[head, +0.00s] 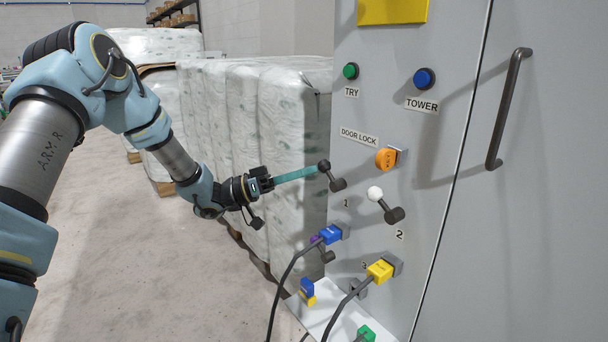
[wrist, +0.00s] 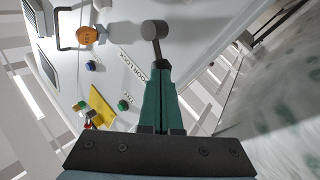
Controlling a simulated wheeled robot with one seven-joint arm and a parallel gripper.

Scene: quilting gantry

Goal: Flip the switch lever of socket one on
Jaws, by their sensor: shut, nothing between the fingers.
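The lever above the label 1 (head: 338,184) has a dark knob and a dark pivot on the grey panel. It tilts up and to the left in the head view. It also shows in the wrist view (wrist: 155,30), just beyond my fingertips. My gripper (head: 315,169) has long teal fingers, shut and empty, with the tips right at the dark knob. In the wrist view the closed fingers (wrist: 160,75) point at the lever's end; I cannot tell whether they touch. A blue plug (head: 330,234) sits in a socket below the label 1.
A white-knobbed lever (head: 395,214) stands beside label 2, right of the first lever. An orange door lock (head: 386,159), a yellow plug (head: 380,271) and hanging cables are nearby. Wrapped bales (head: 250,130) stand close behind my gripper. Open floor (head: 150,260) lies to the left.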

